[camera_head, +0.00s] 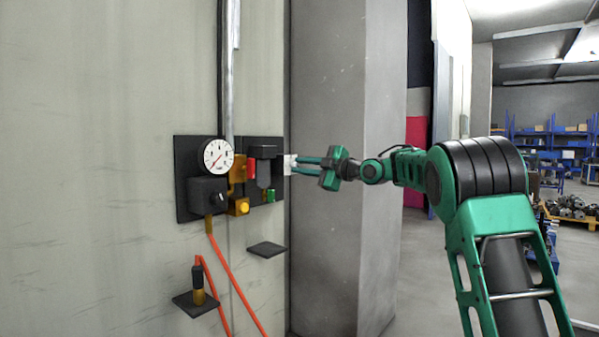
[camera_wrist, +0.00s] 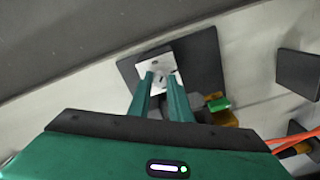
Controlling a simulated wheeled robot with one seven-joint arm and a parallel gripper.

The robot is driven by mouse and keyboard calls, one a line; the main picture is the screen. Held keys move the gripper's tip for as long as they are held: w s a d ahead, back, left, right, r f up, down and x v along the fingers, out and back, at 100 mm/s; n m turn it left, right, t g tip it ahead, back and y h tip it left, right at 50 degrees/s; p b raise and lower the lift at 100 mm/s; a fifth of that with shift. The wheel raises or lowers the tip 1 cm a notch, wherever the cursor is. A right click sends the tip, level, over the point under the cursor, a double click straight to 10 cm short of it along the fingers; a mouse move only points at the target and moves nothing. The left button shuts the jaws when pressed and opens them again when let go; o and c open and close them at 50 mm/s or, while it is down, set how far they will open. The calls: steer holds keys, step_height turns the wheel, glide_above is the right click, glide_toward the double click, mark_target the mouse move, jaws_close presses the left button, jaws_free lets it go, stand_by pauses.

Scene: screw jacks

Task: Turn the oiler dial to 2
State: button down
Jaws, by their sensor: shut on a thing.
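The oiler dial (camera_wrist: 161,76) sits on a white plate (camera_wrist: 155,62) at the right side of the dark wall panel. In the wrist view a small dark mark shows on it between my fingertips; the numbers are too small to read. In the head view the white plate (camera_head: 288,168) is seen edge-on and the dial is mostly hidden. My gripper (camera_head: 295,165) reaches in from the right with its two green fingers at the plate. In the wrist view my gripper (camera_wrist: 162,80) is shut on the dial, one finger on each side.
The panel (camera_head: 184,150) also carries a round gauge (camera_head: 216,155), a red part (camera_head: 252,170), a yellow button (camera_head: 243,207) and a green part (camera_head: 270,196). A small shelf (camera_head: 267,249) juts out below. Red hoses (camera_head: 232,280) hang at left. A grey pillar (camera_head: 335,240) stands close behind my fingers.

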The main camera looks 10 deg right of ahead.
steer(key=shift+a+f+n, duration=0.1)
steer(key=shift+f+n, duration=0.05)
steer(key=shift+n, duration=1.9)
steer(key=shift+f+n, duration=0.1)
steer(key=shift+n, duration=1.95)
steer(key=c, duration=1.6)
jaws_free()
steer(key=shift+r, duration=0.1)
steer(key=shift+s+d+r, duration=0.1)
steer(key=shift+s+d, duration=0.25)
steer(key=v, duration=0.9)
steer(key=shift+s+d, duration=0.25)
steer(key=shift+s, duration=0.05)
